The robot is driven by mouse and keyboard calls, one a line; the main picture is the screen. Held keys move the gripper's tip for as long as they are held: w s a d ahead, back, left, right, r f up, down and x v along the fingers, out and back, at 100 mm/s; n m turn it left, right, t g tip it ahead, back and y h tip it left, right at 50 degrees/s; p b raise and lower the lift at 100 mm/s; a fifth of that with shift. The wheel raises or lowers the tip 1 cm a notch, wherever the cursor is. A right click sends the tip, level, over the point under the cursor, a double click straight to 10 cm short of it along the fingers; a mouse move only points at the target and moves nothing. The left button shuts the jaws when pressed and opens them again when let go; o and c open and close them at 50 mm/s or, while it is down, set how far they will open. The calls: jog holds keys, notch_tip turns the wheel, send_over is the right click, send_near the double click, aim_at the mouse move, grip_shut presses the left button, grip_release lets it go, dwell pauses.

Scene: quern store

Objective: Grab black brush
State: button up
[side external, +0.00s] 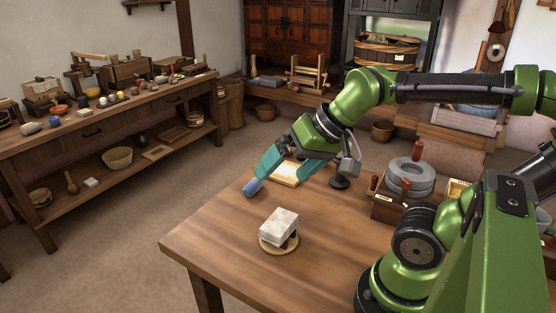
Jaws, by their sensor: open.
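White blocks (279,224) sit on a round wooden stand (265,245) near the front, with dark bits beside them. A wooden box (393,207) with red-handled tools and grey rings (410,176) stands right of the black object. The table's left front is clear.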

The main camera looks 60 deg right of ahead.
jog(key=shift+s+a+f+n, duration=0.25)
jog(key=shift+s+a+n, duration=0.15)
jog(key=shift+s+n, duration=0.15)
jog(key=shift+c, duration=0.8)
jog(key=shift+s+a+f+n, duration=0.1)
jog(key=shift+f+n, duration=0.05)
jog(key=shift+n, duration=0.1)
jog(key=c, duration=0.4)
